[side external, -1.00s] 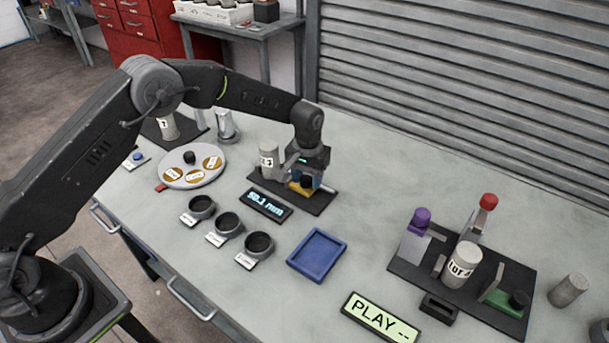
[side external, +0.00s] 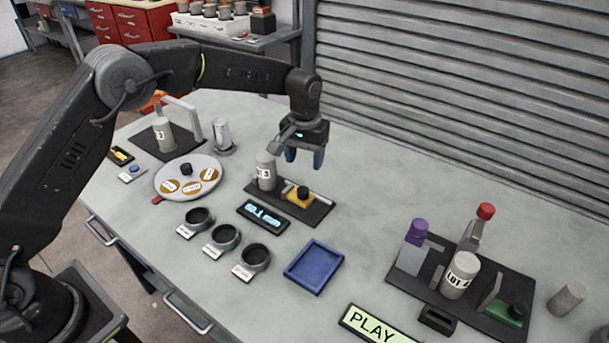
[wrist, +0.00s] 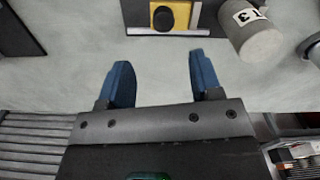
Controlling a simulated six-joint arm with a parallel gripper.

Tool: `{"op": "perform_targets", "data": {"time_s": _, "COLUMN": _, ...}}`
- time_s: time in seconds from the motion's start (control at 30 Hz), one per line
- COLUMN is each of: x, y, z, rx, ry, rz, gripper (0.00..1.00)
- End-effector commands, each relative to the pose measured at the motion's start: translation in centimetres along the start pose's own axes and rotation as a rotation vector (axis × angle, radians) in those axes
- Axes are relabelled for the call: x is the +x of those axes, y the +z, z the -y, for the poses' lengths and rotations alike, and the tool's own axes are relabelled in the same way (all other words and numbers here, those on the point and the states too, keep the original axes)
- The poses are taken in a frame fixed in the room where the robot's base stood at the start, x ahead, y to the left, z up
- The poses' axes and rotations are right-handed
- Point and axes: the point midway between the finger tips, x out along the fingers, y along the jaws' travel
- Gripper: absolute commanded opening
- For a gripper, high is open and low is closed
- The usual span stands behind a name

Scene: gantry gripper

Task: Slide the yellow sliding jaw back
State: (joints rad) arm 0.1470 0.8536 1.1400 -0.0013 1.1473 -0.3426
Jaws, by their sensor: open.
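The yellow sliding jaw (side external: 292,198) with a black knob on top sits on a dark base plate (side external: 318,212), beside a pale rail. A grey cylinder (side external: 266,174) stands upright at the left of the same plate; I cannot tell if the jaw touches it. My gripper (side external: 305,160) is open and empty, raised above and behind the jaw. In the wrist view, the blue fingers (wrist: 160,60) are spread apart over bare bench. The jaw (wrist: 182,15) shows at the top edge there, partly cut off, with the cylinder (wrist: 252,38) to its right.
A small display (side external: 263,214) lies in front of the plate, its digits unclear. Several dark cups (side external: 224,238) and a blue tray (side external: 314,267) are nearer. A round dial (side external: 188,177) is left; a dark rack plate (side external: 405,280) with bottles is right. Bench behind the gripper is clear.

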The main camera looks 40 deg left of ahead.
Motion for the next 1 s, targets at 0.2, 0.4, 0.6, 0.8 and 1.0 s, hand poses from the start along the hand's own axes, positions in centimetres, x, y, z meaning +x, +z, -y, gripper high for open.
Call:
{"op": "perform_targets", "data": {"time_s": 0.2, "x": -3.1, "y": 0.0, "z": -0.1, "rx": 0.0, "ry": 0.001, "rz": -0.001, "gripper": 0.59}}
{"op": "perform_targets", "data": {"time_s": 0.4, "x": -3.9, "y": 0.0, "z": 0.0, "rx": 0.0, "ry": 0.0, "rz": 0.001, "gripper": 0.59}}
{"op": "perform_targets", "data": {"time_s": 0.6, "x": -3.9, "y": 0.0, "z": 0.0, "rx": 0.0, "ry": 0.0, "rz": 0.001, "gripper": 0.59}}
{"op": "perform_targets", "data": {"time_s": 0.8, "x": -3.9, "y": 0.0, "z": 0.0, "rx": 0.0, "ry": 0.0, "rz": 0.001, "gripper": 0.59}}
{"op": "perform_targets", "data": {"time_s": 1.0, "x": -3.9, "y": 0.0, "z": 0.0, "rx": 0.0, "ry": 0.0, "rz": 0.001, "gripper": 0.59}}
